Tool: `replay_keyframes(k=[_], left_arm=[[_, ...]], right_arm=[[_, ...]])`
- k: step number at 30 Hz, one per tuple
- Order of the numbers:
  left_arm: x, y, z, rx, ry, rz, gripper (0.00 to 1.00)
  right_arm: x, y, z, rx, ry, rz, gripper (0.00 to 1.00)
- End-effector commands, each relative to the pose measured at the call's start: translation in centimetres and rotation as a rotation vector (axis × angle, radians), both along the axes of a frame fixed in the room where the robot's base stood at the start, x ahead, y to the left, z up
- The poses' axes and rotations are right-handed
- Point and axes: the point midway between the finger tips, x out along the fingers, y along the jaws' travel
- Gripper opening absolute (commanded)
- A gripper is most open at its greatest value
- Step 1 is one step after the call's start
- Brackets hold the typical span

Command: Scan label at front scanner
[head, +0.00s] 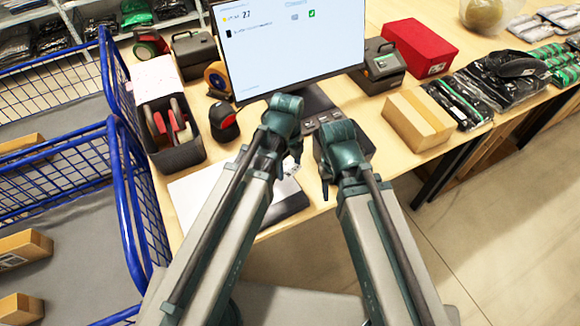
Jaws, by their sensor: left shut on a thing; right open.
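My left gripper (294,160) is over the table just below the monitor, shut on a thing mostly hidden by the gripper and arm. A small white label with dark marks (290,170) shows right beside its fingers. A flat grey-and-black item (287,206) shows below it; I cannot tell whether this is the held thing. My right gripper (325,187) is open to the right of the left one, near the table's front edge, with nothing visible in it. A black device with a red part (223,122), possibly the scanner, stands left of the monitor.
A monitor (290,45) stands behind the grippers. A dark bin (180,155) and a tape dispenser (217,78) are left. A label printer (380,68), cardboard box (417,120), red box (420,46) and bagged garments (505,82) are right. A blue wire cart (125,190) borders the table's left.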

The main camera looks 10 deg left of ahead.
Motion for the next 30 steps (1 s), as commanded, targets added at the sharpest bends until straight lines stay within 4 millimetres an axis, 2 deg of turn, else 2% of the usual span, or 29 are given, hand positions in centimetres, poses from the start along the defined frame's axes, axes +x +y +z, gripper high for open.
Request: replay_keyframes(k=[21,30], left_arm=[[5.4,7.2,-4.0,0.000,0.000,0.005,0.55],[6.5,8.9,-4.6,0.000,0.000,0.003,0.55]], right_arm=[[0.0,0.0,-4.0,0.000,0.000,0.000,0.50],[0.0,0.0,-4.6,0.000,0.000,0.000,0.50]])
